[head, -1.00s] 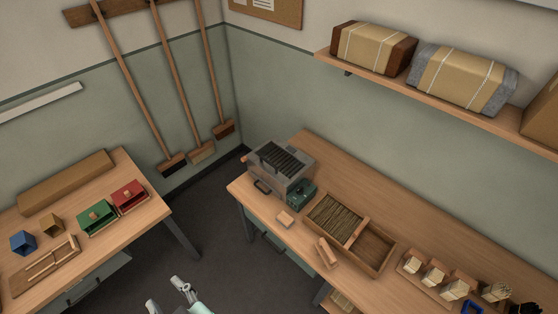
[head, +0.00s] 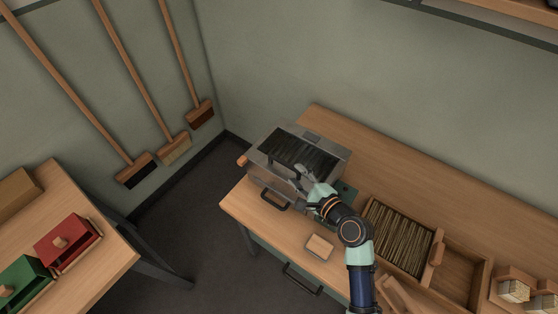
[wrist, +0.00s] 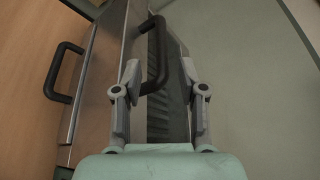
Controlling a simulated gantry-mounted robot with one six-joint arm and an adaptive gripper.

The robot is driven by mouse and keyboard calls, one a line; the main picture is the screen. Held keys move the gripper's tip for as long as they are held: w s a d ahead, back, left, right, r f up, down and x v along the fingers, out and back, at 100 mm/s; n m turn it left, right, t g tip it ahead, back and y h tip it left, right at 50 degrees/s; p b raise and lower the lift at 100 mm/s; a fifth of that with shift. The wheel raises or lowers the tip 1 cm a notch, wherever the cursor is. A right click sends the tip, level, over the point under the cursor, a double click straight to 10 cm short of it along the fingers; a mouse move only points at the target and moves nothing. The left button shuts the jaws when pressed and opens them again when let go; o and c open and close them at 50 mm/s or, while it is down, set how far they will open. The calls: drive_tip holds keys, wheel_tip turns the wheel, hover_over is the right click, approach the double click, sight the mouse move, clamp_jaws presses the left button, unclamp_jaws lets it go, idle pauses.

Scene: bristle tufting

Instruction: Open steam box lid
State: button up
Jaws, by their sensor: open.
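The steam box (head: 259,182) is a grey metal box on the bench's left end. Its lid (head: 318,152) has a dark ribbed top and looks closed. My gripper (head: 291,172) is over the lid's front part, with the arm reaching in from the lower right. In the wrist view my gripper (wrist: 159,75) is open, and a black bar handle (wrist: 157,50) on the lid lies between its fingers, closer to the left one. I cannot tell whether a finger touches it. A second black handle (head: 274,201) is on the box's front; the fingers are apart from it.
A small wooden block (head: 319,246) lies on the bench (head: 250,208) in front of my arm. A wooden tray (head: 437,250) of bristles is to the right.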

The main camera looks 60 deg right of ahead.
sight(289, 168)
drive_tip(key=b+x, duration=0.1)
drive_tip(key=x, duration=0.6)
drive_tip(key=shift+w+d, duration=0.1)
drive_tip(key=shift+w, duration=0.1)
clamp_jaws()
